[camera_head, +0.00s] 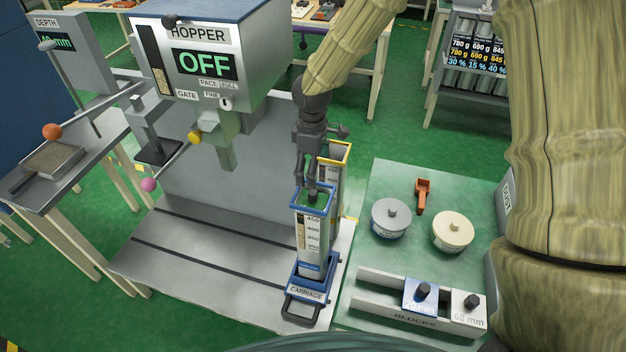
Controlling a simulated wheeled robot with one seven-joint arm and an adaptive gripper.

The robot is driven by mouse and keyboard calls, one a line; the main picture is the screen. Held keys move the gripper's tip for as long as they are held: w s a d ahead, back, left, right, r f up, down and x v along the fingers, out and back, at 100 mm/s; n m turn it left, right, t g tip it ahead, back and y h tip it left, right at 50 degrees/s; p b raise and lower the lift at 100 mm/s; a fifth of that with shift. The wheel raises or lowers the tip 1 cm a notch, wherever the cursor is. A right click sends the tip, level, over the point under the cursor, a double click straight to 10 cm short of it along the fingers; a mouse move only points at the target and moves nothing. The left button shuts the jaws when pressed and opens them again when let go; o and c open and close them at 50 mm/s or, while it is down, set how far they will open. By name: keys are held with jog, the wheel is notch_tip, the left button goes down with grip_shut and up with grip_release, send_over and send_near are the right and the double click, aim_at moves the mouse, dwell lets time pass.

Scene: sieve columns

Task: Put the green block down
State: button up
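My gripper (311,188) points straight down at the mouth of the blue-rimmed clear column (314,245), which carries a number scale. A green block (313,198) shows at the fingertips, inside the blue rim. The fingers appear shut on it, though they are small and partly hidden. The block's lower part is hidden by the column's front wall, so I cannot tell whether it rests on anything. The column stands upright in the blue carriage (303,292).
A yellow-rimmed column (333,165) stands just behind. The hopper (207,65) reads OFF at left. On the green mat at right are a grey lidded pot (390,217), a cream one (452,231), an orange tool (422,196) and the block rack (385,316) with blue and white blocks.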

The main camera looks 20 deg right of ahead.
jog(key=shift+r+b, duration=0.4)
jog(key=shift+r, duration=1.45)
